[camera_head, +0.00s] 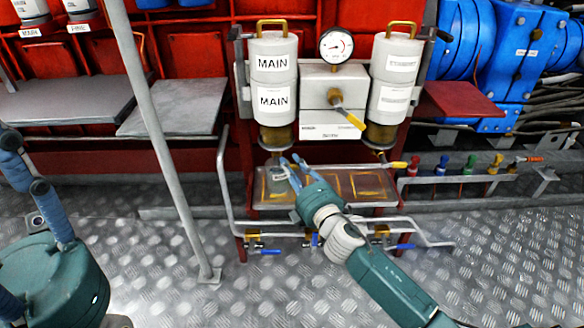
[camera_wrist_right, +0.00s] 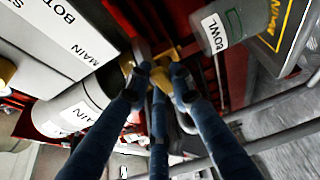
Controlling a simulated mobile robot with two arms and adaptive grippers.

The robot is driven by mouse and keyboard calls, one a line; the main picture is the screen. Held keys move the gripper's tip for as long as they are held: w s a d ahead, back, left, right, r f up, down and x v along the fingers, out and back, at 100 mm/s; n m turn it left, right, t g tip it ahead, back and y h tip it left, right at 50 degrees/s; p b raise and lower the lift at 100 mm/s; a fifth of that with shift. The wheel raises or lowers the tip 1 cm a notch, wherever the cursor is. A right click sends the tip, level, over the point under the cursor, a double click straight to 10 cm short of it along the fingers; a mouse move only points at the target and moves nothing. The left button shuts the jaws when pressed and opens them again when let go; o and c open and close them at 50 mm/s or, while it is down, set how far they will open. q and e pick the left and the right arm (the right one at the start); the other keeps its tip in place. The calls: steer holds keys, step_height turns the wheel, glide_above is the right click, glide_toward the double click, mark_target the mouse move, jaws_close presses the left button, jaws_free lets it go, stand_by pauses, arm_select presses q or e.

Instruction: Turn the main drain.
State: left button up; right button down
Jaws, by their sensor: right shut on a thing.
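Two white filter canisters hang on a red frame. The left canister (camera_head: 273,75) bears two MAIN labels and has a brass-coloured bowl (camera_head: 277,137) below it. My right gripper (camera_head: 285,165) is just under that bowl. In the right wrist view its three blue fingers (camera_wrist_right: 155,80) converge on a small yellow piece, the main drain (camera_wrist_right: 131,62), and are shut on it. The fingers hide most of the drain. My left gripper (camera_head: 60,235) is at the lower left, away from the canisters; its fingertips are cut off.
The right canister (camera_head: 396,75) has its own yellow drain handle (camera_head: 397,165). A yellow lever (camera_head: 346,108) sits between the canisters, below a gauge (camera_head: 336,45). A drip tray (camera_head: 350,184) lies beneath. A grey post (camera_head: 150,110) stands left; pipes border the frame.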

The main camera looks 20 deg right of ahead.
steer(key=shift+d, duration=0.1)
steer(key=c, duration=1.5)
jaws_free()
steer(key=shift+f, duration=0.1)
steer(key=shift+s, duration=0.1)
steer(key=s, duration=0.4)
steer(key=s+d, duration=0.1)
steer(key=s, duration=0.6)
steer(key=shift+s+d, duration=0.15)
steer(key=shift+s, duration=0.25)
